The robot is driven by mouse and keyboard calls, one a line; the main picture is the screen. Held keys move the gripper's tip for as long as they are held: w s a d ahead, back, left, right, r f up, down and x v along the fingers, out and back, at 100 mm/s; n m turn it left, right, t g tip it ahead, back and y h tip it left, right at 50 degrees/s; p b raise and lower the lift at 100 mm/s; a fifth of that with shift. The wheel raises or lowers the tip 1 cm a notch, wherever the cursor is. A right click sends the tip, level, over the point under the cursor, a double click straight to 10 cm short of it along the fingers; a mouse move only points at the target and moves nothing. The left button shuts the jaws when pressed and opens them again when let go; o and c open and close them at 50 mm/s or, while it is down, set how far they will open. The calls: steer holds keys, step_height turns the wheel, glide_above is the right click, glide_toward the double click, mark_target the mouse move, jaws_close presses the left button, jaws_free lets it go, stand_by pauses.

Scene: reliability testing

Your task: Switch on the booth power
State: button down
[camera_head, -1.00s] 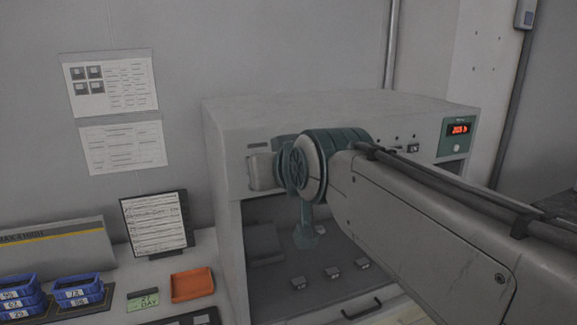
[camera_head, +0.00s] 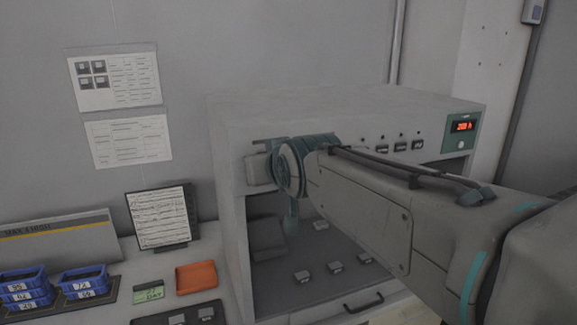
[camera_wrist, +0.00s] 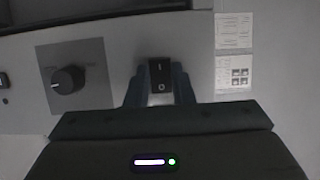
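In the wrist view a black rocker switch (camera_wrist: 160,76) marked I and O sits on the booth's light grey front panel. My gripper (camera_wrist: 160,84) points at it with two dark blue fingers apart, one on each side of the switch in the picture. The gap holds nothing that I can see gripped, and contact with the switch cannot be told. In the head view the booth (camera_head: 330,105) is a pale grey cabinet, and my arm covers the left part of its front panel, hiding the switch and my fingertips. A red-lit display (camera_head: 464,126) is at the panel's right end.
A black rotary knob (camera_wrist: 68,79) is left of the switch in the wrist view. Several small switches (camera_head: 400,146) line the panel. Small units (camera_head: 303,277) lie inside the open booth. An orange tray (camera_head: 196,277), blue bins (camera_head: 84,281) and a clipboard (camera_head: 162,216) occupy the left bench.

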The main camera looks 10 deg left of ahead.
steer(key=f+t+b, duration=0.1)
steer(key=b, duration=0.3)
steer(key=shift+y+b, duration=0.35)
steer(key=shift+y, duration=0.05)
steer(key=t+b, duration=0.1)
steer(key=b, duration=0.3)
steer(key=shift+f, duration=0.15)
steer(key=shift+t+y+b, duration=0.3)
steer(key=shift+y+b, duration=0.1)
steer(key=shift+b, duration=0.35)
steer(key=shift+r, duration=0.2)
steer(key=c, duration=1.2)
jaws_free()
steer(key=shift+c, duration=0.2)
steer(key=shift+d, duration=0.1)
